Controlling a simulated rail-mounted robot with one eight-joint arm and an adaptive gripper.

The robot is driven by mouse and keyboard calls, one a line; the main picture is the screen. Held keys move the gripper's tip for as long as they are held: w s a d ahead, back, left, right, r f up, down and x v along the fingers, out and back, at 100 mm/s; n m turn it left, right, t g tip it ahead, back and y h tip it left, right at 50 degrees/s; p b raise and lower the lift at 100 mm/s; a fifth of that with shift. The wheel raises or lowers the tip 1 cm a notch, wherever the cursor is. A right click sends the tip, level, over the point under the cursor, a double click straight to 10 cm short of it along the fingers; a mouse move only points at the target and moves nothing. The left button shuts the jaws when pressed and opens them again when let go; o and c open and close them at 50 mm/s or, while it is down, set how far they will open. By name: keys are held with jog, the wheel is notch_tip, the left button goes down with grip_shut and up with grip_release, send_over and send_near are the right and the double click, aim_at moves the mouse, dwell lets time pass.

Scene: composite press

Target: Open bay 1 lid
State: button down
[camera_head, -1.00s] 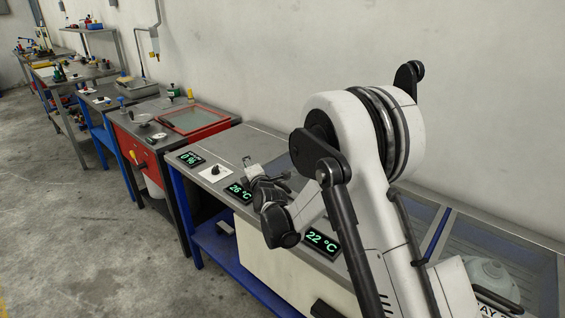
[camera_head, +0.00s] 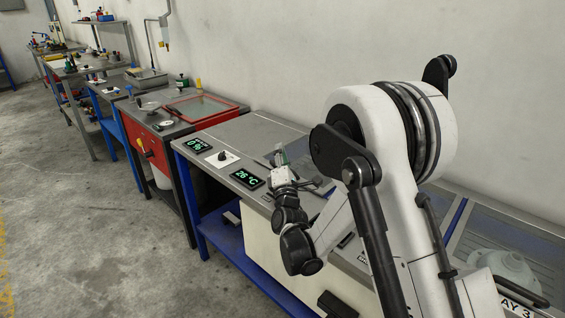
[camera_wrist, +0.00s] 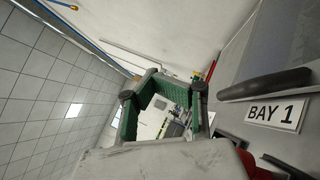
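The BAY 1 label (camera_wrist: 275,113) shows at the right of the wrist view, on a grey metal surface. A dark bar handle (camera_wrist: 265,84) lies beside it. The grey surface past the handle (camera_wrist: 285,45) looks like the lid; I cannot tell its edges there. My gripper (camera_wrist: 163,92) has its two green-padded fingers apart with nothing between them, to the left of the handle and clear of it. In the head view my gripper (camera_head: 281,160) is over the blue-framed bench, and my arm hides much of the bay behind it.
The bench front carries a 0 % display (camera_head: 198,146), a knob (camera_head: 222,156) and a 26 °C display (camera_head: 247,179). A red cabinet with a red-framed glass lid (camera_head: 203,106) stands left. A domed grey object (camera_head: 503,268) sits at the right. The floor at left is clear.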

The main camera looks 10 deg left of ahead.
jog(key=w+d+r, duration=0.1)
jog(key=w+r, duration=0.2)
jog(key=w, duration=0.2)
jog(key=shift+w+d, duration=0.15)
jog(key=shift+w, duration=0.1)
jog(key=shift+s, duration=0.15)
dwell(1.4)
